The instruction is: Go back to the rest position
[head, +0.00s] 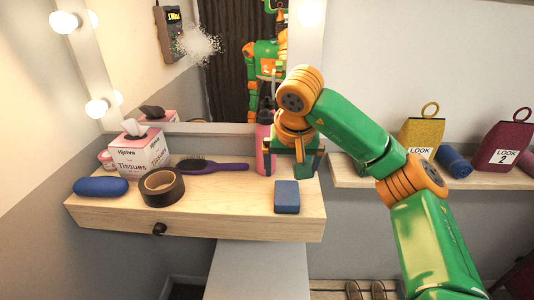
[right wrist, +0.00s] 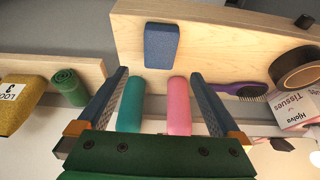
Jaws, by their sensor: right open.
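My right gripper (head: 293,172) is open over the back right of the wooden vanity shelf (head: 240,222), with its fingers pointing down. In the right wrist view its two fingers (right wrist: 158,76) are spread wide with nothing clasped. A pink bottle (head: 263,148) stands just left of the gripper in the head view. In the right wrist view the pink bottle (right wrist: 179,105) and a teal bottle (right wrist: 130,105) show side by side between the fingers. I cannot tell whether the fingers touch them. The gripper hides the teal bottle in the head view. My left gripper is not in view.
A blue block (head: 287,196) lies before the gripper. A hairbrush (head: 210,166), tape roll (head: 161,187), tissue box (head: 139,152) and blue case (head: 101,187) occupy the left. The right shelf (head: 365,180) holds a yellow bag (head: 420,135), blue roll (head: 453,161) and maroon bag (head: 500,145). A mirror stands behind.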

